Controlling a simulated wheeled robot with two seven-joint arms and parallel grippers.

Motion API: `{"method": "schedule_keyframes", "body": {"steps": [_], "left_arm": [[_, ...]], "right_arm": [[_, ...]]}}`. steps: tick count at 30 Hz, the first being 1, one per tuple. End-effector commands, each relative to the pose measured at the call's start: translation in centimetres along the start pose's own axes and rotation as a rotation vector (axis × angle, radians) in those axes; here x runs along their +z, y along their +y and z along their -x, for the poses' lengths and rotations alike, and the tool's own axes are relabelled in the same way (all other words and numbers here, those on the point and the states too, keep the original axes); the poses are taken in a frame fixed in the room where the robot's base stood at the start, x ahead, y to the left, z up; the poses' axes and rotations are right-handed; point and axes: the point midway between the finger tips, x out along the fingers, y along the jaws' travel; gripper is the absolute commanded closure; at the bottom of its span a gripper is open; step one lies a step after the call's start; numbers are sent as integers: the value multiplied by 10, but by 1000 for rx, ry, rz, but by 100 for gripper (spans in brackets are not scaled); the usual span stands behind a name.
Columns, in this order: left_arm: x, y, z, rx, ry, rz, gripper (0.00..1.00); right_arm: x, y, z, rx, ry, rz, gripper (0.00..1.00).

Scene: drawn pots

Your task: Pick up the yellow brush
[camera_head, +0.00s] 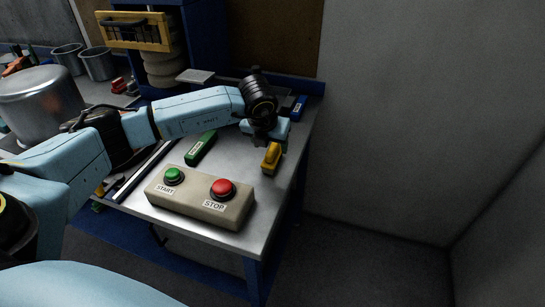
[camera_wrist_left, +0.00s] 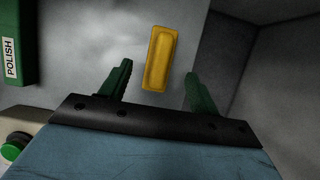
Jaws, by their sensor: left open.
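The yellow brush (camera_head: 271,158) lies on the grey metal table (camera_head: 222,232) near its right edge. In the left wrist view the yellow brush (camera_wrist_left: 160,58) sits ahead of and between the two green fingers, apart from both. My left gripper (camera_head: 268,143) is just above or beside the brush in the head view, and its fingers are largely hidden there. In the left wrist view the left gripper (camera_wrist_left: 158,84) is open with nothing between its fingertips. My right gripper is not in view.
A beige box with a green START button (camera_head: 174,175) and a red STOP button (camera_head: 222,188) stands at the front. A green POLISH block (camera_head: 200,148) lies left of the brush, a blue block (camera_head: 299,106) behind. A metal pot (camera_head: 40,103) stands far left.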

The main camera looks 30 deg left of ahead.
Motion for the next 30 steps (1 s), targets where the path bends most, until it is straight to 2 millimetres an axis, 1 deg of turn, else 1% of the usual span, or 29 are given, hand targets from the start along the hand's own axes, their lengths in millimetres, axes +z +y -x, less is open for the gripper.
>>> {"method": "schedule_keyframes", "body": {"steps": [4,9,12,15,20,21,30], "left_arm": [[0,-1,-14,-1,3,-1,38],[1,0,-39,-1,3,0,38],[1,0,-49,-1,2,-1,38],[1,0,-53,-2,0,-1,38],[1,0,-53,-2,0,-1,38],[1,0,-53,-2,0,-1,40],[2,0,-53,-2,0,-1,79]], "right_arm": [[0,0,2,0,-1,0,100],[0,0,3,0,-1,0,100],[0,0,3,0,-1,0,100],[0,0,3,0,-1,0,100],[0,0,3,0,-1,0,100],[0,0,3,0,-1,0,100],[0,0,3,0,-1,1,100]]}}
